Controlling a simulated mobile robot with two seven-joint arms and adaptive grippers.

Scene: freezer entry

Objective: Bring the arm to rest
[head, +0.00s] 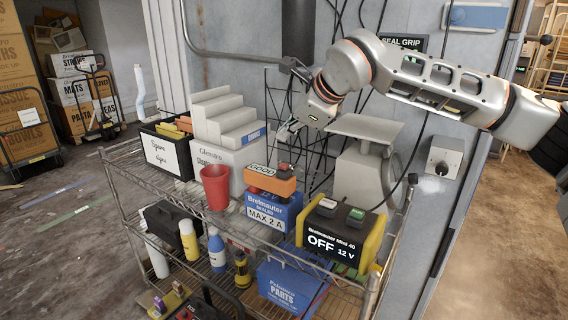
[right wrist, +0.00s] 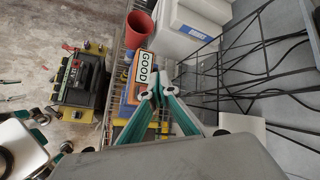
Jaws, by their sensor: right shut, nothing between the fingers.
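My right arm (head: 430,85) reaches in from the right in the head view. It is bent over the back of the wire shelf cart. My right gripper (head: 288,131) points down and left, shut and empty, above the cart's top shelf. In the right wrist view the green-sided fingers of the right gripper (right wrist: 151,92) meet at their tips, with nothing between them. They overlap the orange block labelled GOOD (right wrist: 145,71) in the picture, but the head view shows the block (head: 270,179) lower and apart from them. My left gripper is not in view.
The wire cart (head: 118,185) holds a red cup (head: 215,186), a blue Breimauter box (head: 268,213), a yellow-black 12 V unit (head: 340,238) and a white stepped stack (head: 222,118). A grey scale-like device (head: 362,165) stands behind. Black wire rack bars (right wrist: 262,55) run close beside the gripper.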

